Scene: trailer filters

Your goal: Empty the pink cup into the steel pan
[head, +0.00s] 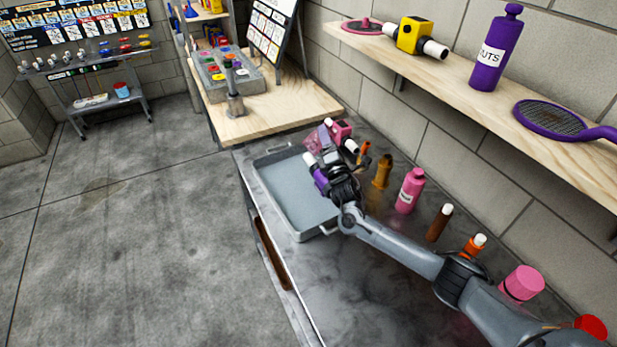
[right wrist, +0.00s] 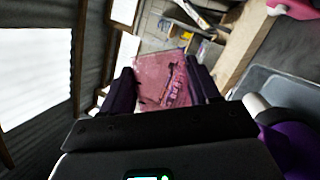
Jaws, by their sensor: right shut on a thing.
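The pink cup (head: 317,140) is see-through and sits at the far end of my right arm in the head view. In the right wrist view the cup (right wrist: 161,82) is between the two dark fingers of my right gripper (right wrist: 163,88), which is shut on it. Dark bits show in or through its wall; I cannot tell which. The cup is above the far right part of the steel pan (head: 268,161), a shallow grey tray with handles. The pan's floor looks bare where visible. My gripper and arm hide part of its right side. My left gripper is not in view.
A pink and white fitting (head: 341,131) is close behind the cup. An amber bottle (head: 382,171), a pink bottle (head: 410,190) and other containers line the wall side of the dark bench. A wooden shelf (head: 450,75) runs above. Open floor is at left.

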